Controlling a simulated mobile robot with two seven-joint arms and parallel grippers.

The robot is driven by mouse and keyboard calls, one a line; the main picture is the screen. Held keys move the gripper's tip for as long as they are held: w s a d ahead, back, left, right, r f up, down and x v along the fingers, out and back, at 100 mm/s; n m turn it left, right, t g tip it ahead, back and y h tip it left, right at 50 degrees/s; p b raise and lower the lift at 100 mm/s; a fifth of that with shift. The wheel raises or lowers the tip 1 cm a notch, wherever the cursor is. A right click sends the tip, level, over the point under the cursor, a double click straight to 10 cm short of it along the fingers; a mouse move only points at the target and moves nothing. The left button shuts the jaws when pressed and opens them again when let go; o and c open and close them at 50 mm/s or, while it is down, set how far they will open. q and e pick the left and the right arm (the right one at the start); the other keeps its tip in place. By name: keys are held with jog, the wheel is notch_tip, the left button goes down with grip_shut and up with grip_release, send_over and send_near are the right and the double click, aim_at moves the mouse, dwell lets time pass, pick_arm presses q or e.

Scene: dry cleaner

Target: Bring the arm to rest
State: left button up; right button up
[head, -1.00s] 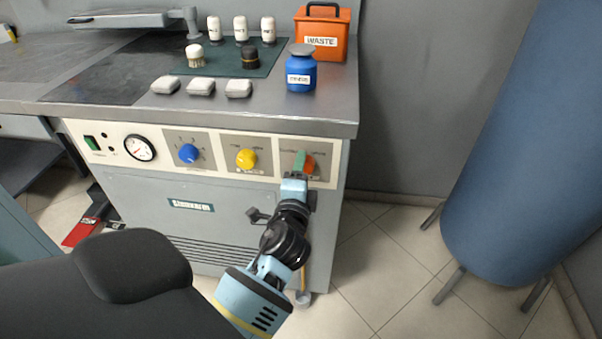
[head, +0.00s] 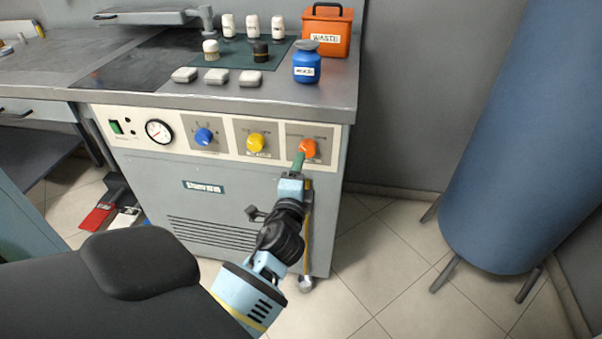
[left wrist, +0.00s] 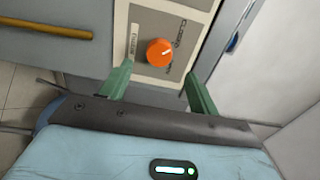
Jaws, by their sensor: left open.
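My left gripper (head: 298,163) is in front of the grey machine's control panel, just below and left of the orange knob (head: 308,148). In the left wrist view its two green fingers (left wrist: 158,88) stand apart with nothing between them. The orange knob (left wrist: 160,52) lies beyond the fingertips, and a gap shows between them and it. My right gripper is in neither view.
The grey machine (head: 150,185) also has a yellow knob (head: 256,142), a blue knob (head: 203,136) and a gauge (head: 159,132). On its top stand a blue bottle (head: 306,68) and an orange waste box (head: 328,32). A large blue cylinder (head: 520,150) stands right. Floor between is clear.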

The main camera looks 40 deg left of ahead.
pick_arm(q)
jog(key=shift+s+d, duration=0.15)
jog(key=shift+s, duration=0.15)
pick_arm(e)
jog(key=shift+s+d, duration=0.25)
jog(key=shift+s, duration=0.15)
pick_arm(q)
jog(key=shift+f, duration=0.1)
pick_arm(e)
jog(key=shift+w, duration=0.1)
